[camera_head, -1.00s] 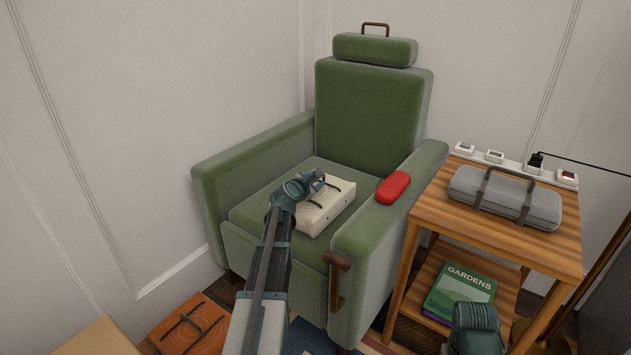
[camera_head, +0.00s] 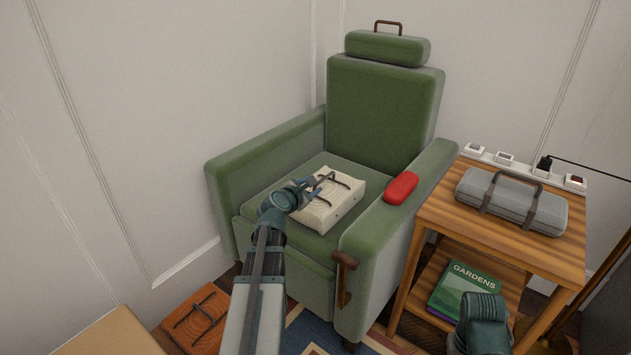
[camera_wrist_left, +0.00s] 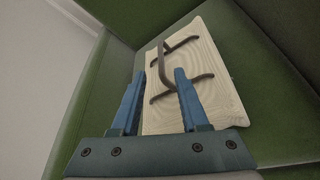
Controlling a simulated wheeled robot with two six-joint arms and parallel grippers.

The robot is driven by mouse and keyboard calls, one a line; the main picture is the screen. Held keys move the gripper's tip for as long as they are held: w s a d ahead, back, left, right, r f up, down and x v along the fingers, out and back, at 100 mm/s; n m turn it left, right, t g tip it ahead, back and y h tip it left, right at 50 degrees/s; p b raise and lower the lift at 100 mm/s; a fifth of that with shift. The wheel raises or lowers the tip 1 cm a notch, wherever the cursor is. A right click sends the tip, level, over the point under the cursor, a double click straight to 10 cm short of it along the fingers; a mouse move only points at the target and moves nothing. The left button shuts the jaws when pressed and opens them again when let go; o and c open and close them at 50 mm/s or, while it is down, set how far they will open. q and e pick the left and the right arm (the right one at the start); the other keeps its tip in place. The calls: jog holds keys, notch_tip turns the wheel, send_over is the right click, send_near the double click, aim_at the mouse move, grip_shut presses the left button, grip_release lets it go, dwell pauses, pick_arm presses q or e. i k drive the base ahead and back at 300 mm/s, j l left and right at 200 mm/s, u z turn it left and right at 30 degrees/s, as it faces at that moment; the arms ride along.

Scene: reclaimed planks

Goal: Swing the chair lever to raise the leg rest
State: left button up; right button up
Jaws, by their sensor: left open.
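The green armchair (camera_head: 385,110) stands in the corner of the room. Its brown lever (camera_head: 344,285) is on the outside of the chair's right-hand arm in the picture, near the front, and hangs downward from its top end. A pale wooden box (camera_head: 345,202) with a dark handle lies on the seat; it also shows in the left wrist view (camera_wrist_left: 215,95). My left gripper (camera_head: 322,183) is open over the box, its fingers (camera_wrist_left: 159,75) either side of the dark handle (camera_wrist_left: 164,70). I cannot tell whether they touch it. My right wrist shows low right; its jaws do not show.
A red case (camera_head: 401,187) lies on the chair arm. A wooden side table (camera_head: 435,215) with a grey case (camera_head: 512,203) on top and a green book (camera_head: 464,288) below stands close on the right. An orange-brown box (camera_head: 197,318) with a handle lies on the floor at left.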

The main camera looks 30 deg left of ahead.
aim_at(345, 262)
jog(key=k+l, duration=0.1)
jog(key=k, duration=0.4)
jog(key=k+l, duration=0.1)
jog(key=k, duration=0.4)
